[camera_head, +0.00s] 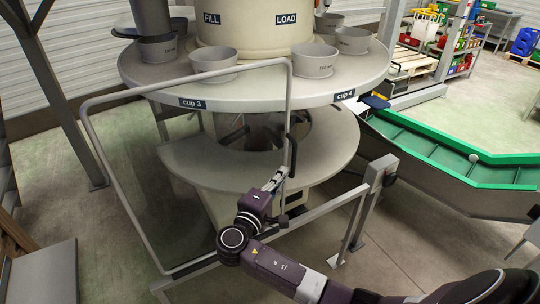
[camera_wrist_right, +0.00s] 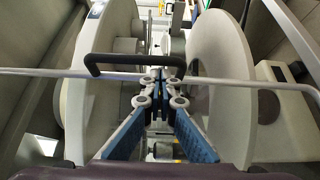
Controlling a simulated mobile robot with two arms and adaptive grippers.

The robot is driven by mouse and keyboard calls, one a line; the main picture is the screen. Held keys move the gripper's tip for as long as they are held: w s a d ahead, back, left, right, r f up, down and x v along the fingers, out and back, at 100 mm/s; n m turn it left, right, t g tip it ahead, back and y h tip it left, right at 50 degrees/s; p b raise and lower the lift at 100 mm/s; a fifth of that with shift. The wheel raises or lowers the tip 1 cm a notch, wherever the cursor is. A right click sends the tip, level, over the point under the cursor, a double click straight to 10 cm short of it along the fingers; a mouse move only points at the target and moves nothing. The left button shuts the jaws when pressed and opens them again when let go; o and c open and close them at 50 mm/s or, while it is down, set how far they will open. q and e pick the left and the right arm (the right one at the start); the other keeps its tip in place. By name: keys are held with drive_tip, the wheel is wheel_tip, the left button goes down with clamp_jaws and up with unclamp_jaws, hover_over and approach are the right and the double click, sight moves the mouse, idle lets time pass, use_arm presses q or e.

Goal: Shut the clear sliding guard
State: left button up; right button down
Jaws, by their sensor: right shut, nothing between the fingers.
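The clear sliding guard is a see-through panel in a grey tube frame (camera_head: 120,187), upright in front of the round machine in the head view. It covers the left and middle of the machine's front; the right part is uncovered. A black handle (camera_head: 293,150) sits on the frame's right upright; the handle (camera_wrist_right: 92,66) and the frame bar (camera_wrist_right: 50,72) cross the right wrist view. My right gripper (camera_head: 279,174) is shut and empty, with its fingertips (camera_wrist_right: 162,78) close by the handle and frame bar. I cannot tell whether they touch. My left gripper is out of view.
The machine's upper round table (camera_head: 240,98) carries several grey cups, with a lower disc (camera_head: 190,155) beneath. A grey post and rail (camera_head: 365,195) stand right of the guard. A green-edged conveyor (camera_head: 440,150) runs off right. Open floor lies at left.

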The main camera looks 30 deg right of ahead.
drive_tip(key=shift+r, duration=0.1)
drive_tip(key=s+d+b, duration=0.1)
drive_tip(key=d+b, duration=0.9)
drive_tip(key=d, duration=3.3)
drive_tip(key=shift+s+d+r, duration=0.15)
drive_tip(key=shift+d+r, duration=0.2)
drive_tip(key=shift+a, duration=0.15)
drive_tip(key=v, duration=1.1)
drive_tip(key=shift+s+a, duration=0.25)
